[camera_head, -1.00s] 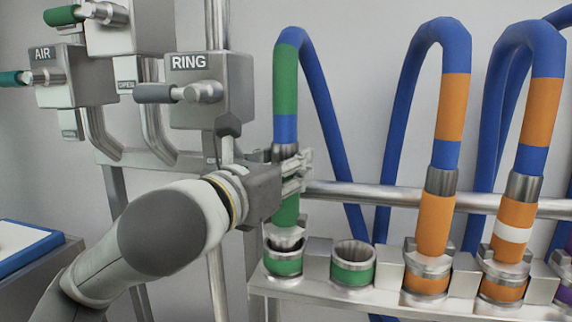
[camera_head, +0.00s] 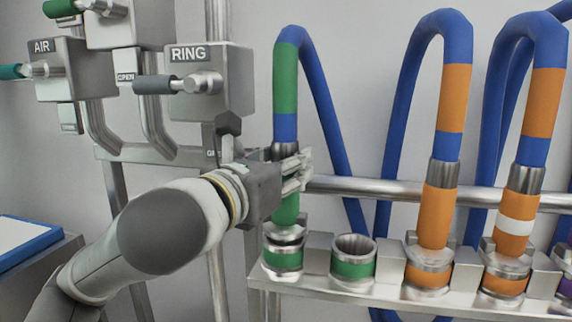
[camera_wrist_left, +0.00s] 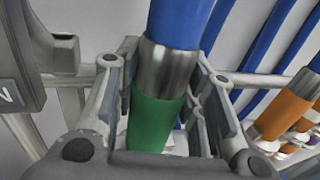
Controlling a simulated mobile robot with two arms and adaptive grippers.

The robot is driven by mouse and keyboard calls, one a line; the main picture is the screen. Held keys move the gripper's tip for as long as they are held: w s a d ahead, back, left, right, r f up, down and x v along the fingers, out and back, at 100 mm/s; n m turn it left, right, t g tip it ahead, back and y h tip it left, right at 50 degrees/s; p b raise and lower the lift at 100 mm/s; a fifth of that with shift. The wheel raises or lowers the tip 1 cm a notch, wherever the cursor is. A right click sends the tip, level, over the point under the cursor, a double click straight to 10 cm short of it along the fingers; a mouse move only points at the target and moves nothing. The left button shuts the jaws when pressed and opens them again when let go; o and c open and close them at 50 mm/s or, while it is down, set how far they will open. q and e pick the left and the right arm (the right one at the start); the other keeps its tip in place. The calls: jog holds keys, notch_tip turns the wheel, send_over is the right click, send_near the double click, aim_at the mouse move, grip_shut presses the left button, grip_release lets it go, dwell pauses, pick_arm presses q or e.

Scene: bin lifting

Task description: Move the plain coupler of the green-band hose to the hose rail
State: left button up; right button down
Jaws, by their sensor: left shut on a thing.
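The green-band hose is a blue hose (camera_head: 325,110) with a green band (camera_head: 286,78), looping over at the top. Its plain green coupler (camera_head: 287,212), with a metal collar above, hangs upright and has no white stripe. My left gripper (camera_head: 297,172) is shut around the coupler near its collar; the left wrist view shows the green coupler (camera_wrist_left: 155,122) between the fingers. The coupler's lower end is at the left green-ringed socket (camera_head: 283,258); I cannot tell whether it is seated. A second green-ringed socket (camera_head: 352,268) beside it is empty. My right gripper is not in view.
Orange couplers, one plain (camera_head: 436,215) and one white-striped (camera_head: 516,226), stand in sockets to the right. A steel bar (camera_head: 385,190) runs behind the hoses. The RING valve box (camera_head: 228,85) stands at the upper left, near my left arm.

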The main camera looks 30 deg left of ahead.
pick_arm(q)
jog(key=shift+f+b, duration=0.7)
dwell(0.6)
jog(key=o, duration=1.3)
jog(key=shift+c, duration=0.2)
jog(key=shift+r, duration=5.05)
